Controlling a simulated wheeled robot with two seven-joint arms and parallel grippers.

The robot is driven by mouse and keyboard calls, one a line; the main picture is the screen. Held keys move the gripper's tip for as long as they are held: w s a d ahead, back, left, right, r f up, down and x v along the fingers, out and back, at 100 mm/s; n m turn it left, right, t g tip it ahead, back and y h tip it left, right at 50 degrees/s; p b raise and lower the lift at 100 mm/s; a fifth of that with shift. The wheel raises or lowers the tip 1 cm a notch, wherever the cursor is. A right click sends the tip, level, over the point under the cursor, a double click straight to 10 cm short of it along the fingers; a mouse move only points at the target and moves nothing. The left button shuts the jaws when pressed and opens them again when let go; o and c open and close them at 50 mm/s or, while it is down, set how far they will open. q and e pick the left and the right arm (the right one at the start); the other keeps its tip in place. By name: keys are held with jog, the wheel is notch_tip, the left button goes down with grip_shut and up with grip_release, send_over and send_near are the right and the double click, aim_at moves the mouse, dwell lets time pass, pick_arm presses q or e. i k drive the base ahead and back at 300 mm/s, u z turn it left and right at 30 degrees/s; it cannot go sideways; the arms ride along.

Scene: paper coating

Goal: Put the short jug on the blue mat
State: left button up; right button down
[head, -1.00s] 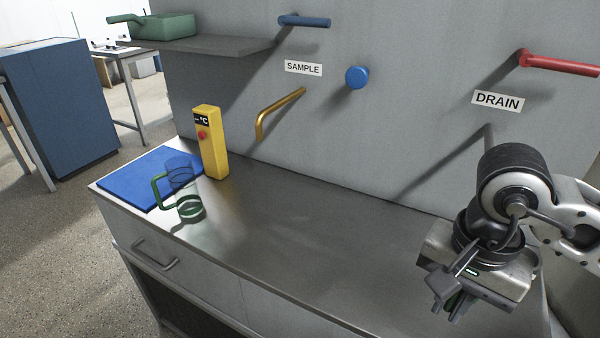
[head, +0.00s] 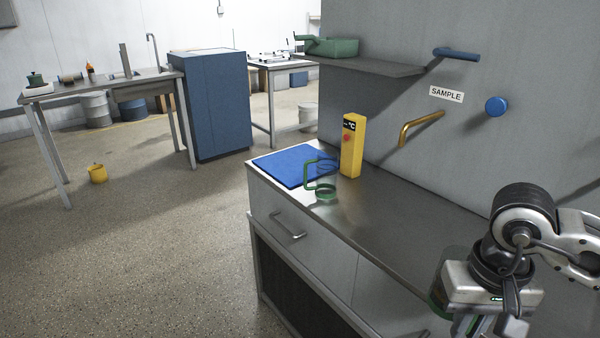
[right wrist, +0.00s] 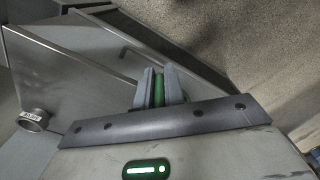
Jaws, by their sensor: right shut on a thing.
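My right gripper (head: 487,328) is at the lower right of the head view, above the counter's near end. In the right wrist view its fingers (right wrist: 159,88) are shut on a green handle (right wrist: 158,92). A clear, green-tinted glass jug (head: 437,290) shows partly behind this gripper; I take it for the short jug, but its full height is hidden. The blue mat (head: 290,166) lies flat at the counter's far left end. Another clear jug (head: 324,181) with a green handle stands upright by the mat's right front corner. My left gripper is out of view.
A yellow temperature box (head: 353,148) stands on the counter (head: 385,215) right of the mat. A brass spout (head: 420,127) and a blue knob (head: 496,107) stick out from the wall. The counter between the gripper and the standing jug is clear.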

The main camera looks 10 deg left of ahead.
aim_at(282, 162)
jog(key=u, duration=0.9)
jog(key=i, duration=0.6)
jog(key=u, duration=0.45)
jog(key=i, duration=1.3)
jog(key=z, duration=1)
jog(key=i, duration=0.7)
jog(key=z, duration=0.15)
